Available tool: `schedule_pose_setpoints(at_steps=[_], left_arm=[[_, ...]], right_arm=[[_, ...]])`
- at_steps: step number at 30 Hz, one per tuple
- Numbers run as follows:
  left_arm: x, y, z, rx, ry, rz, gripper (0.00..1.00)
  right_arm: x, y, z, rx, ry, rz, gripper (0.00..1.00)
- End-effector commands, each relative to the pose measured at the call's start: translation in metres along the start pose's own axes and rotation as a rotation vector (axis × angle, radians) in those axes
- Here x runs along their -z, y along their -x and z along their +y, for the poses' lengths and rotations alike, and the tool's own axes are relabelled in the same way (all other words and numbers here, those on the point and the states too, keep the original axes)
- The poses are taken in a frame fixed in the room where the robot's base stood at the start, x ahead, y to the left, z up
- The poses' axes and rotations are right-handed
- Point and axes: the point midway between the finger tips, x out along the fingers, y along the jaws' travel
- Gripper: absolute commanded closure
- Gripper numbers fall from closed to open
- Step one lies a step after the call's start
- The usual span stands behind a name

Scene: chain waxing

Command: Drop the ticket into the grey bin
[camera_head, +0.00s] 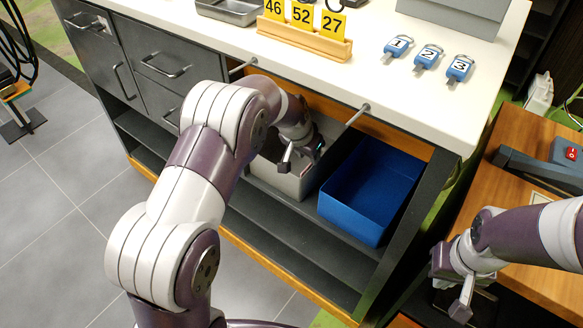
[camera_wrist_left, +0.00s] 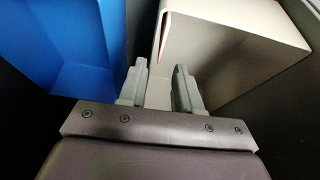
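The grey bin (camera_head: 287,184) stands on the shelf under the counter, partly hidden by my left arm. It also shows in the left wrist view (camera_wrist_left: 235,55) at the upper right, just beyond the fingertips. My left gripper (camera_head: 301,160) reaches under the counter at the grey bin. I cannot make out a loose ticket. Yellow number cards 46, 52 and 27 (camera_head: 302,14) stand in a wooden holder on the counter. My right gripper (camera_head: 462,300) is low at the right; its opening is unclear.
A blue bin (camera_head: 352,207) stands on the shelf right of the grey bin. The white counter (camera_head: 400,95) overhangs both, with metal rods at its front. Numbered blue tags (camera_head: 427,56) and a metal tray (camera_head: 232,10) lie on top. A wooden table (camera_head: 540,270) is at the right.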

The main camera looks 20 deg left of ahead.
Motion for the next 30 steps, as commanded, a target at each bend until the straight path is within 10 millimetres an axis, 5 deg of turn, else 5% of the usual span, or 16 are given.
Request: schedule_pose_setpoints(at_steps=[9, 16, 20, 24, 30], left_arm=[[-0.078, 0.036, -0.001, 0.002, 0.003, 0.002, 0.67], [-0.110, 0.051, 0.001, 0.000, 0.004, -0.002, 0.67], [-0.137, 0.076, 0.016, 0.000, 0.077, -0.076, 0.67], [-0.191, 0.112, 0.038, 0.032, 0.205, -0.197, 0.67], [-0.236, 0.133, 0.050, 0.076, 0.297, -0.273, 0.67]], right_arm=[[-0.002, -0.010, 0.000, 0.000, 0.000, -0.001, 1.00], [-0.002, -0.014, 0.000, 0.000, 0.000, -0.001, 1.00], [-0.002, -0.014, 0.000, 0.000, 0.000, -0.001, 1.00], [-0.002, -0.014, 0.000, 0.000, 0.000, -0.001, 1.00], [-0.002, -0.014, 0.000, 0.000, 0.000, -0.001, 1.00]])
